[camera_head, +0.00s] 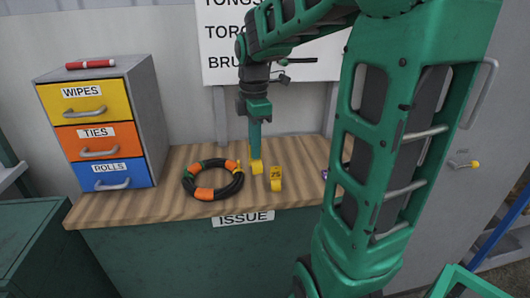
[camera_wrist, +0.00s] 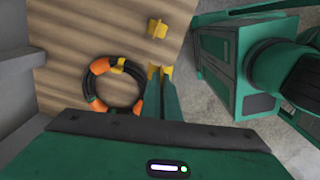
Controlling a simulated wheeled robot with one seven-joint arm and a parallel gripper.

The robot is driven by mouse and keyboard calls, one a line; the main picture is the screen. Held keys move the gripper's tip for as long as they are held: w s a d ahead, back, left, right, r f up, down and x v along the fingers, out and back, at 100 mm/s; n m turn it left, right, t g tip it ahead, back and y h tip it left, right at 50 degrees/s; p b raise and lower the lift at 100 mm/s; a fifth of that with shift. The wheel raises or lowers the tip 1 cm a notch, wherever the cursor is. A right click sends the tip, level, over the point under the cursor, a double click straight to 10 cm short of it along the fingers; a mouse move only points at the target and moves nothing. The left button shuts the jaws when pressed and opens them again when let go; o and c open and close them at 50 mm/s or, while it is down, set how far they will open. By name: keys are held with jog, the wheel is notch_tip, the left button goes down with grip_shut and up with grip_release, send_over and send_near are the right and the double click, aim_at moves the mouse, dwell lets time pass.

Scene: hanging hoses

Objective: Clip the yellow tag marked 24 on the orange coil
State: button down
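A black coil (camera_head: 187,184) with orange and dark green bands lies on the wooden counter; it also shows in the wrist view (camera_wrist: 88,82). A small yellow piece (camera_head: 240,163) sits on its right side by an orange band; I cannot read any number on it. A separate yellow tag (camera_head: 275,173), whose number looks like 25, is on the counter right of my gripper (camera_head: 256,166). My gripper points down beside the coil's right side. In the wrist view its yellow tips (camera_wrist: 160,72) stand slightly apart, with no tag clearly visible between them.
A drawer cabinet (camera_head: 152,110) marked WIPES, TIES and ROLLS stands on the counter (camera_head: 135,205) at the left, with a red marker (camera_head: 90,64) on top. A lettered board (camera_head: 222,62) is behind my arm. The counter's front left is clear.

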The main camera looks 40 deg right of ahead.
jog(key=w+a+f+n, duration=0.1)
jog(key=w+a+n, duration=0.1)
jog(key=w+a, duration=0.4)
jog(key=shift+a+f, duration=0.4)
jog(key=shift+a, duration=0.6)
jog(key=shift+f, duration=0.15)
jog(key=shift+f, duration=1.8)
jog(key=shift+f, duration=1.75)
dwell(0.4)
jog(key=c, duration=1.9)
grip_release()
jog(key=shift+c, duration=0.2)
jog(key=shift+r, duration=0.1)
notch_tip(320, 180, up, 10)
jog(key=shift+r, duration=0.25)
